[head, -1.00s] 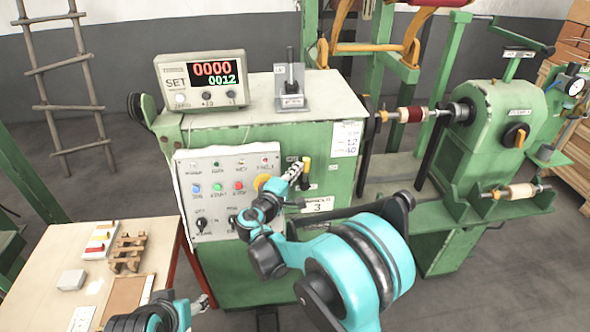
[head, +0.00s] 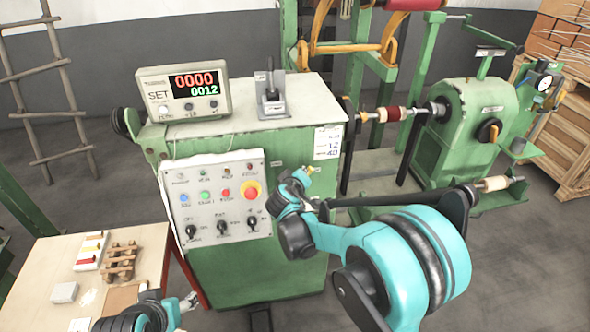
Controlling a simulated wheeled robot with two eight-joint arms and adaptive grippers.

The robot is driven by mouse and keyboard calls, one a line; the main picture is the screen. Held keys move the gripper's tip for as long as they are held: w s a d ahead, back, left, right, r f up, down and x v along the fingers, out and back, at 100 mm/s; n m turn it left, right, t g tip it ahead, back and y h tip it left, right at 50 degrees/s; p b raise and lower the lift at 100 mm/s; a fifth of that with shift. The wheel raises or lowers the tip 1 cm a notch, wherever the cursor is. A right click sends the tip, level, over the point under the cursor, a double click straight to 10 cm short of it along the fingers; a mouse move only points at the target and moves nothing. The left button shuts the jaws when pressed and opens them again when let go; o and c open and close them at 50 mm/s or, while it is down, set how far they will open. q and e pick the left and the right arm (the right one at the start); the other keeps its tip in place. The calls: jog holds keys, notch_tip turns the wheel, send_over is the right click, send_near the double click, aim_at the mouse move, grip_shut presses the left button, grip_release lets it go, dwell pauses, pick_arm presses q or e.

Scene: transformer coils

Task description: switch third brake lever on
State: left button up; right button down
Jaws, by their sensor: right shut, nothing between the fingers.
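My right gripper (head: 306,172) is shut and empty at the right part of the green cabinet's front, right of the control panel. My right wrist and forearm cover the place where a black-and-yellow lever and a sign with a 3 showed earlier. The lever's present position is hidden, and I cannot tell whether the gripper touches it. An upright dark lever (head: 270,84) stands in a grey bracket on top of the green cabinet (head: 260,275). My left gripper (head: 190,301) is low at the left, beside the table; its fingers are too small to judge.
A counter box (head: 184,96) sits on the cabinet. A wooden table (head: 135,265) with small items is at left. A green winding machine (head: 475,130) stands at right.

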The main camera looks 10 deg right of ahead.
pick_arm(q)
jog(key=shift+f, duration=0.1)
pick_arm(e)
jog(key=shift+d+f+m+y, duration=0.4)
jog(key=shift+d+f, duration=0.2)
jog(key=shift+d, duration=0.35)
